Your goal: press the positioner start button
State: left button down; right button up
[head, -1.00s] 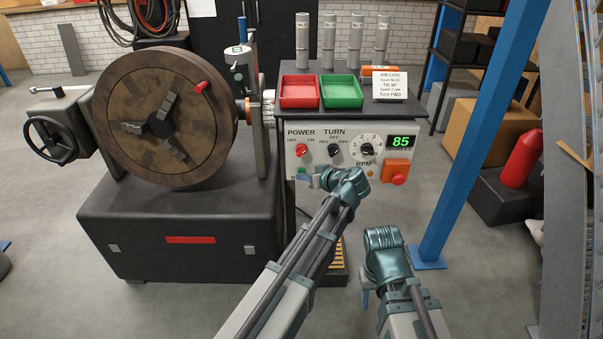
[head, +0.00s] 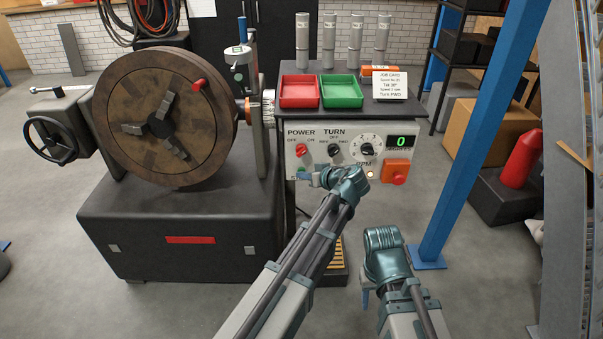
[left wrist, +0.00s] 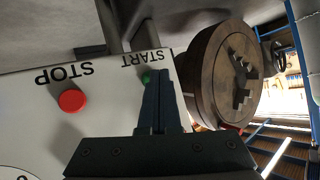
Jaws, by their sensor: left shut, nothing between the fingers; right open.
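The green start button (left wrist: 146,78) shows beside the START label in the left wrist view, partly behind my fingertips. A bit of the start button (head: 301,171) also shows in the head view, at the lower left of the control panel (head: 293,153). My left gripper (head: 305,177) is shut and empty, its tips at or very near the button; I cannot tell if they touch. It also shows in the left wrist view (left wrist: 160,76). The positioner's round faceplate (head: 160,118) stands left of the panel. My right gripper (head: 366,297) is open, low and away from the panel.
The red stop button (left wrist: 72,100) sits beside the start button in the left wrist view. The panel has a red power knob (head: 302,150), a turn knob (head: 335,150), an RPM dial (head: 367,150), a display (head: 402,142) reading 0 and an orange box (head: 396,172). A blue post (head: 480,130) stands right.

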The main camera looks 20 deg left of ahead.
pick_arm(q)
jog(key=shift+s+d, duration=0.25)
jog(key=shift+s, duration=0.65)
jog(key=shift+s+d, duration=0.25)
jog(key=shift+s, duration=0.55)
jog(key=shift+s+d, duration=0.2)
jog(key=shift+s, duration=0.55)
jog(key=shift+s+d, duration=0.25)
jog(key=shift+s, duration=0.55)
jog(key=s+f+m+g+h, duration=0.7)
jog(key=s+f+h, duration=0.4)
jog(key=s, duration=0.6)
jog(key=s+d+r+m+p, duration=0.1)
jog(key=d+r+p, duration=0.3)
jog(key=r+p, duration=0.4)
jog(key=s+d+r+m+y+p, duration=0.1)
jog(key=d+r+p, duration=0.3)
jog(key=r+p, duration=0.4)
jog(key=s+d+r+m+y+p, duration=0.1)
jog(key=s+d+r+m+p, duration=0.1)
jog(key=r+p, duration=0.6)
jog(key=shift+s+d+m+p, duration=0.35)
jog(key=shift+s+d, duration=0.3)
jog(key=shift+d, duration=0.35)
